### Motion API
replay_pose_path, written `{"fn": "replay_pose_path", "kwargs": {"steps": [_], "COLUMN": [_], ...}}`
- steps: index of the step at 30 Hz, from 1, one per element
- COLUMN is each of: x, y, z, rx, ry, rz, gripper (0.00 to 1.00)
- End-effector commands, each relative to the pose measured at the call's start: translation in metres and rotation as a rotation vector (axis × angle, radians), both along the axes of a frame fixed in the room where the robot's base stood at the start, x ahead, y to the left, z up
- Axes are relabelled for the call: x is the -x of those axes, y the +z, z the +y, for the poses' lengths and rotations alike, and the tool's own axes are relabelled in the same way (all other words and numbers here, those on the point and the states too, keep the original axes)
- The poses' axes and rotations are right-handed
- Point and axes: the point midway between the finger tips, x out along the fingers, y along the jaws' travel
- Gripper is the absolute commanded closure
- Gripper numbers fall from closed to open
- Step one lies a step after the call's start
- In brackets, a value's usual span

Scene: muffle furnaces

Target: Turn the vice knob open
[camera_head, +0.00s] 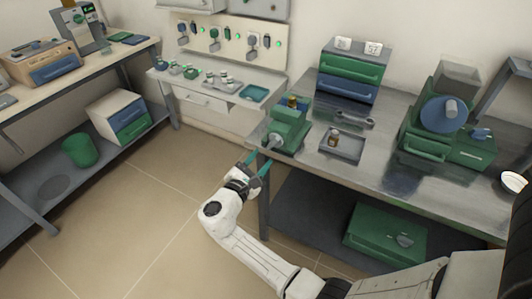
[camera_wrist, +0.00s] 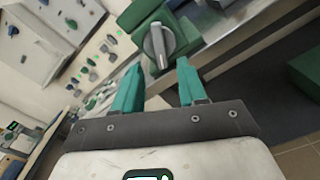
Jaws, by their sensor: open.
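The green vice (camera_head: 288,130) stands at the near left corner of the metal workbench. Its grey knob (camera_head: 275,141) faces out past the bench edge toward my gripper. In the wrist view the knob (camera_wrist: 159,44) is a round grey disc with a raised bar across it, on the green vice body (camera_wrist: 182,30). My gripper (camera_head: 257,169) is open, its two teal fingers pointing at the knob. In the wrist view the fingers (camera_wrist: 157,77) are spread, with the knob just beyond and between their tips. The gripper appears empty and apart from the knob.
On the workbench (camera_head: 393,125) are a grey tray (camera_head: 341,146) with a small bottle, a wrench (camera_head: 355,119), a drawer unit (camera_head: 350,74) and a green machine with a blue disc (camera_head: 443,112). A green case (camera_head: 385,236) lies on the lower shelf. The floor at left is clear.

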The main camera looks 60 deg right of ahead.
Motion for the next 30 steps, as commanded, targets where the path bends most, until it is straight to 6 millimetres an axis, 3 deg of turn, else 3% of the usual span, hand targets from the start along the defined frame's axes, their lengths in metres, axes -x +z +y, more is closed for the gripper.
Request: {"fn": "replay_pose_path", "kwargs": {"steps": [3, 10, 30], "x": [0.001, 0.003, 0.004], "y": [-0.001, -0.001, -0.001], "z": [0.022, 0.047, 0.050], "rx": [0.001, 0.000, 0.000], "ry": [0.003, 0.001, -0.001], "rz": [0.000, 0.001, 0.000], "gripper": [0.58, 0.58, 0.58]}}
